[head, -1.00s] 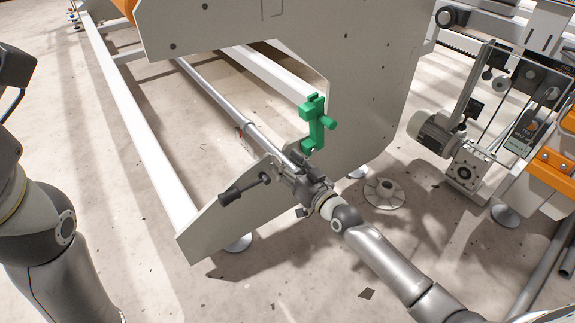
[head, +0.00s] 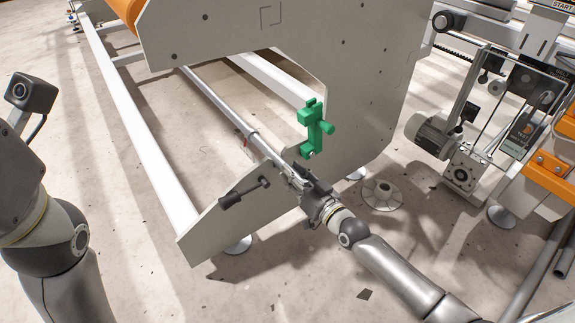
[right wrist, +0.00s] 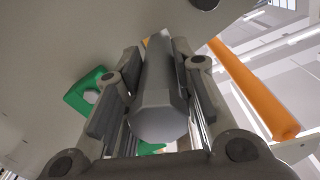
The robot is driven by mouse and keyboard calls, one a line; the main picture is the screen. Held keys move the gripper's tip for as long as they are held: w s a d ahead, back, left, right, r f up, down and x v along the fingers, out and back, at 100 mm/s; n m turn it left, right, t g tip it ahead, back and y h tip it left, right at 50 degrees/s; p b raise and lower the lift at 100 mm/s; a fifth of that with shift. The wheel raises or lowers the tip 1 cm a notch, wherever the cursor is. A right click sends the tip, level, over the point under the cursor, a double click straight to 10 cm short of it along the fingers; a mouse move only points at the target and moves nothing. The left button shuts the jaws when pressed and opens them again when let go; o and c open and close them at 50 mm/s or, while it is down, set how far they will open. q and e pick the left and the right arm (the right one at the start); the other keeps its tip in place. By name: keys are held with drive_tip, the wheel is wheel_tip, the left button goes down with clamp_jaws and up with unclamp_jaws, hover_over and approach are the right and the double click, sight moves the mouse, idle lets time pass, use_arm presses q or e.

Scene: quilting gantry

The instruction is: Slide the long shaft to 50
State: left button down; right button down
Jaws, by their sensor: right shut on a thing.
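The long shaft (head: 214,100) is a grey metal tube running from the upper left down to the near plate of the frame. My right gripper (head: 297,178) is at its near end, beside the grey end plate (head: 225,215). In the right wrist view the right gripper (right wrist: 155,85) is shut around the shaft's grey faceted end (right wrist: 160,118), with a finger on either side. No scale or number 50 can be read. My left arm is at the left edge, its gripper out of frame.
A green clamp (head: 316,130) sits on the frame just above the right gripper. A black-handled lever (head: 243,193) sticks out on the end plate. A white foot disc (head: 382,194) stands on the floor to the right, near my right arm.

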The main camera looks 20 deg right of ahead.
drive_tip(key=shift+s+d, duration=0.15)
drive_tip(key=shift+s, duration=0.25)
drive_tip(key=c, duration=1.2)
unclamp_jaws()
drive_tip(key=v, duration=1.2)
